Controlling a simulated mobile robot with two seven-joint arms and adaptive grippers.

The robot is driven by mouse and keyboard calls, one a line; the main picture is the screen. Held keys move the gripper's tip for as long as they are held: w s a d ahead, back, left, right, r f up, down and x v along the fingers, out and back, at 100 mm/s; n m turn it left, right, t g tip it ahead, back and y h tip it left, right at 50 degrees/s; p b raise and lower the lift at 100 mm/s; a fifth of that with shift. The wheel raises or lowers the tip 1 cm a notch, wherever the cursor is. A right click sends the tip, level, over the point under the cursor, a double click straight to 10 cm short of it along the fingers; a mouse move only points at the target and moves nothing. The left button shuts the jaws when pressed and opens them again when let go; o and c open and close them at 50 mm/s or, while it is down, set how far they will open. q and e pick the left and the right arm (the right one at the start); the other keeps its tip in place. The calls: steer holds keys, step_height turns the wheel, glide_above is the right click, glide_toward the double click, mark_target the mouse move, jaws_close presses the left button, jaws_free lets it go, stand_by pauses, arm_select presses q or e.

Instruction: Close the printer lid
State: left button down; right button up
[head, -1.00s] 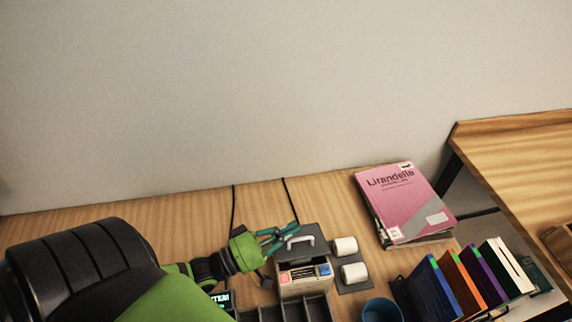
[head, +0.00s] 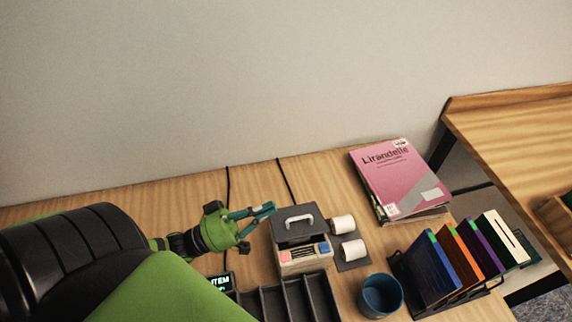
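The printer (head: 304,266) is a small beige and grey box on the wooden desk, lower middle of the head view. Its dark grey lid (head: 287,234) carries a white handle (head: 299,220). The lid looks raised, with a dark gap above the front, where red and blue labels show. My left gripper (head: 271,209) is just left of the lid, apart from the handle. Its teal fingers converge with the tips together, and nothing shows between them. My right gripper is not in view.
A dark divided tray (head: 272,302), a small display (head: 220,283) and a blue cup (head: 380,296) are in front. Pink books (head: 397,180) and a book rack (head: 430,307) are at right.

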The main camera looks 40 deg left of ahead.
arm_select(q)
steer(key=w+d+r+n+g+h+b, duration=0.1)
steer(key=d+r+n+g+h+b, duration=0.3)
steer(key=n+g, duration=0.9)
steer(key=w+d+r+n+g+h+b, duration=0.1)
steer(key=w+d+r+n+g, duration=0.15)
steer(key=d+n+g, duration=0.8)
steer(key=w+a+r+m+t+y+b, duration=0.1)
steer(key=w+a+m+y+b, duration=0.1)
steer(key=w+a+m+y, duration=0.4)
steer(key=w+a+r+m+t+y+b, duration=0.1)
steer(key=w+a+m+y+b, duration=0.2)
steer(key=a+m+y, duration=0.55)
steer(key=shift+h, duration=0.35)
steer(key=p+x, duration=0.1)
steer(key=x, duration=0.3)
steer(key=p+x, duration=0.1)
steer(key=x, duration=0.3)
steer(key=p+x, duration=0.1)
steer(key=x, duration=0.4)
steer(key=shift+s+a+f, duration=0.15)
steer(key=shift+s+a, duration=0.15)
steer(key=shift+a, duration=0.05)
steer(key=shift+d+f, duration=0.1)
steer(key=shift+f, duration=0.25)
